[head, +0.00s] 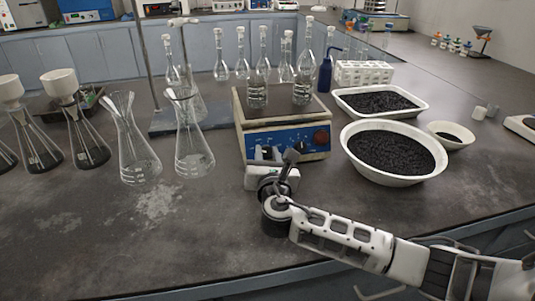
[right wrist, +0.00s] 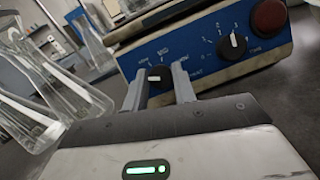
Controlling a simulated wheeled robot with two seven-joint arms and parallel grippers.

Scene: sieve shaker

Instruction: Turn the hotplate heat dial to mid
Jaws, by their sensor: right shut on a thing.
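The hotplate (head: 243,118) stands on the bench with its blue front panel facing me. In the right wrist view the heat dial (right wrist: 157,74) is a dark knob at the left of the panel, with small printed labels around it. My right gripper (right wrist: 159,82) has its two fingers on either side of this dial and is shut on it. A white mark shows on the dial, but I cannot tell clearly which label it points to. In the head view my right gripper (head: 272,154) is at the panel's lower left and hides the dial. My left gripper is not in view.
A second dial (right wrist: 232,45) and a red knob (right wrist: 270,16) are on the panel's right side. Flasks stand on the hotplate. Two glass flasks (head: 190,150) stand close at left, and a white bowl of dark granules (head: 393,176) at right.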

